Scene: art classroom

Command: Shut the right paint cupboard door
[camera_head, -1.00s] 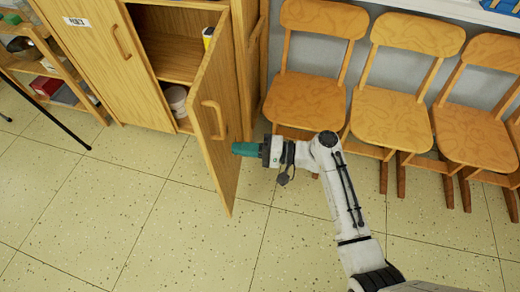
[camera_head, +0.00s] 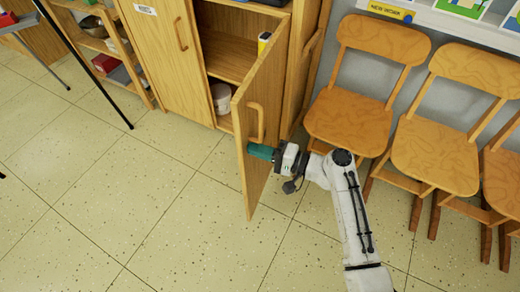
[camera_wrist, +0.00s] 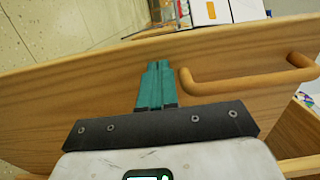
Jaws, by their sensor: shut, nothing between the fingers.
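The right paint cupboard door (camera_head: 267,88) stands ajar, wide open, hinged on the cupboard's right side. Its outer face, with a wooden loop handle (camera_head: 256,122), is toward my arm. My gripper (camera_head: 256,149) is shut and empty, its teal fingers by that outer face, just below the handle in the head view. In the wrist view the shut fingers (camera_wrist: 157,72) lie over the door's wood (camera_wrist: 85,95), beside the end of the handle (camera_wrist: 245,86). I cannot tell whether they touch the door. The open cupboard compartment (camera_head: 228,55) shows left of the door.
The closed left door (camera_head: 165,50) adjoins the opening. Wooden chairs (camera_head: 352,115) line the wall on the right, close to my arm. The floor (camera_head: 140,215) in front is clear.

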